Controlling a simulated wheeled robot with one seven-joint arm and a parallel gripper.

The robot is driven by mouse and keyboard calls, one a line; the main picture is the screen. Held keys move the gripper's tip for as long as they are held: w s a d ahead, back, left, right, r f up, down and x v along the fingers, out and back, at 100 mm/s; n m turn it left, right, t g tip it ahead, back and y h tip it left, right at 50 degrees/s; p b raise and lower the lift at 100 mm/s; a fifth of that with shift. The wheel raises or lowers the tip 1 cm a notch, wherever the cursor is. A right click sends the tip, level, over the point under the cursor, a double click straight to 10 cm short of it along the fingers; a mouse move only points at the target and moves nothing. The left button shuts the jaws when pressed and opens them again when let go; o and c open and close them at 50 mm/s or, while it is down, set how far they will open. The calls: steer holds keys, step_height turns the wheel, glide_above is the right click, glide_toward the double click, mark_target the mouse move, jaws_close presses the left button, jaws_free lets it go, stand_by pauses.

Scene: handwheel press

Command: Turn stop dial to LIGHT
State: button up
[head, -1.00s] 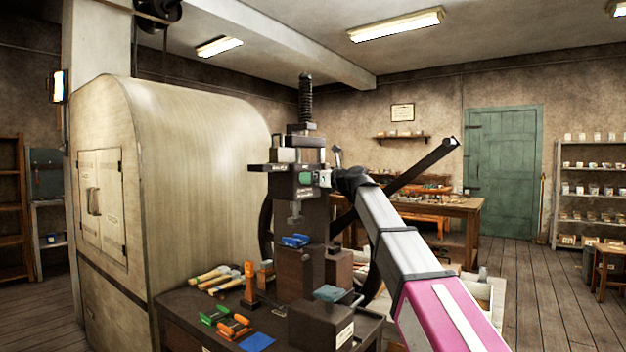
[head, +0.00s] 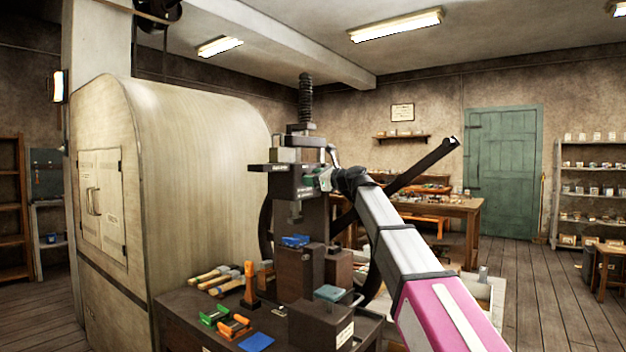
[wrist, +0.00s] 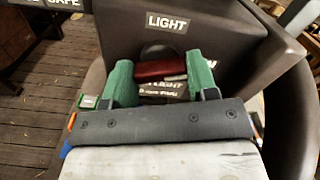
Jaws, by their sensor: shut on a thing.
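In the wrist view, the stop dial shows as a dark red bar (wrist: 160,71) in front of a round dark opening on the press housing. My gripper (wrist: 160,76) has its green fingers at the two ends of this bar and is shut on it. A white LIGHT label (wrist: 167,22) sits above the dial. A lower plate (wrist: 163,89), partly hidden, also reads LIGHT. In the head view, my gripper (head: 323,180) is at the right side of the press head (head: 290,182); the dial is too small to make out there.
A plate with the word SAFE (wrist: 62,4) is at the wrist view's top left. In the head view, a long dark lever (head: 425,167) rises behind my arm. The bench (head: 180,306) below holds wooden-handled tools, coloured clamps and a dark block (head: 318,326).

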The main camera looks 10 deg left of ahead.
steer(key=n, duration=1.3)
steer(key=shift+n, duration=0.4)
stand_by(0.3)
steer(key=o, duration=0.9)
steer(key=shift+o, duration=0.2)
steer(key=v, duration=1)
steer(key=shift+s+d, duration=0.2)
steer(key=shift+d, duration=0.15)
steer(key=shift+f, duration=0.1)
